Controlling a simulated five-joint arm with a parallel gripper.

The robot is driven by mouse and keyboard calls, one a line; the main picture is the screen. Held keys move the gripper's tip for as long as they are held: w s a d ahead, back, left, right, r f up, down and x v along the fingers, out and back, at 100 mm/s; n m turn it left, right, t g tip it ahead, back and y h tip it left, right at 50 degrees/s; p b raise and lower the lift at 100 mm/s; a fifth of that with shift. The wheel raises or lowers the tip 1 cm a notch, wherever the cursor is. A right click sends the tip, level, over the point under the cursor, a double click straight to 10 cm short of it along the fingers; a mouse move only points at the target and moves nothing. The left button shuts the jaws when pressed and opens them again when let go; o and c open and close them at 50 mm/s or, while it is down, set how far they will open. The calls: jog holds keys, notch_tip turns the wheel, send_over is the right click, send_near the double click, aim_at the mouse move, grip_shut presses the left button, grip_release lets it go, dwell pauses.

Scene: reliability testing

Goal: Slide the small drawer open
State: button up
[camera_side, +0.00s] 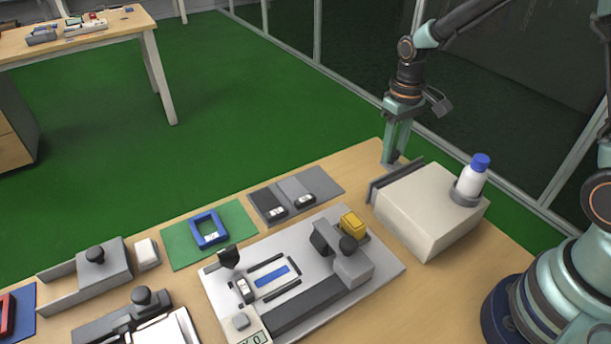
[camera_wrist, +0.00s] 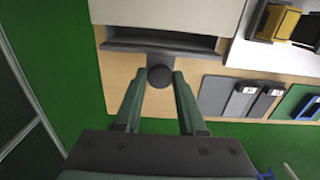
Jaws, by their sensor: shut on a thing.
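The small drawer is in the white box on the right of the table. Its dark grey front (camera_side: 397,180) stands at the box's left side, and it also shows in the wrist view (camera_wrist: 195,53). A narrow dark gap shows between the front and the box, so the drawer looks slightly out. A round dark knob (camera_wrist: 160,77) sticks out from the front. My gripper (camera_side: 392,161) points down at the drawer front. In the wrist view, its fingertips (camera_wrist: 162,76) are on either side of the knob, shut on it. In the side view the knob is hidden.
The white box (camera_side: 428,215) carries a white bottle with a blue cap (camera_side: 470,178) in a grey ring. A light fixture plate (camera_side: 391,272) with a yellow block (camera_side: 352,224) lies nearby. Grey pads (camera_side: 324,184) lie left of the drawer. The table edge is close behind my gripper.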

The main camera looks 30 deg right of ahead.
jog(key=w, duration=0.8)
jog(key=shift+w, duration=0.35)
dwell(0.4)
jog(key=o, duration=0.7)
jog(key=shift+s, duration=0.1)
notch_tip(320, 180, up, 5)
jog(key=shift+r, duration=0.1)
